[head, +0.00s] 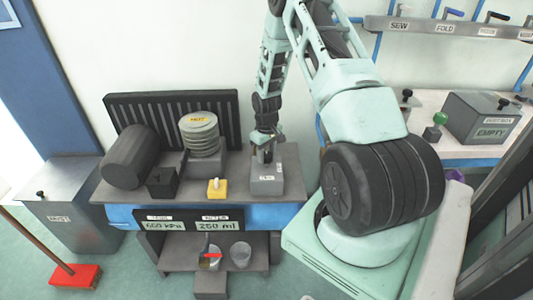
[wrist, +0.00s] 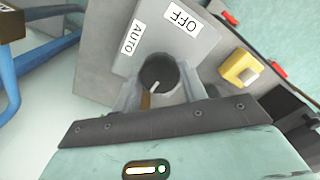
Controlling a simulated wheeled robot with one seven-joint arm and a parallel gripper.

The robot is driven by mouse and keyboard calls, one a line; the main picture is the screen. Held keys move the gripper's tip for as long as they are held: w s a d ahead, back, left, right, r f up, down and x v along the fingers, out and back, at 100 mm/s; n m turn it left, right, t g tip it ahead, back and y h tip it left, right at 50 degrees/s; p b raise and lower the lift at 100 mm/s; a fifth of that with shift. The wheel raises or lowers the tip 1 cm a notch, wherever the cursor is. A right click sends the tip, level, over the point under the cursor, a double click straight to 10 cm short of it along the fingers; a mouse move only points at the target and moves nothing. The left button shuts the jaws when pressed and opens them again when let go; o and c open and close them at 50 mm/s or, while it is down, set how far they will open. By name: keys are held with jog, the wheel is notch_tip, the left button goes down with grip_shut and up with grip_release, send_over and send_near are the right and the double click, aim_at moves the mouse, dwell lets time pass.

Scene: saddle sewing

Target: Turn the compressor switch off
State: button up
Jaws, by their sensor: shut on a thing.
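The compressor switch is a round dark knob (wrist: 158,72) on a grey box (wrist: 105,65) with OFF and AUTO labels in the wrist view. OFF is at the upper right of the knob and AUTO at the upper left. A pale line on the knob runs toward its lower edge; which label it matches I cannot tell. My gripper (wrist: 157,90) is shut on the knob, a finger on either side. In the head view the grey box (head: 266,188) stands at the bench's right end, and my gripper (head: 262,158) points down onto it, hiding the knob.
A yellow block with a pale knob (head: 217,188) sits left of the box, also seen in the wrist view (wrist: 241,69). A ribbed cylinder marked HOT (head: 200,135), a dark drum (head: 130,157) and a black block (head: 162,182) stand farther left. Displays (head: 188,221) line the front.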

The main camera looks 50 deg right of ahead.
aim_at(266, 155)
jog(key=shift+n, duration=0.3)
jog(key=o, duration=1)
jog(key=shift+r, duration=0.15)
notch_tip(266, 155, up, 17)
jog(key=shift+r+b, duration=0.1)
jog(key=shift+b, duration=0.4)
jog(key=shift+a, duration=0.1)
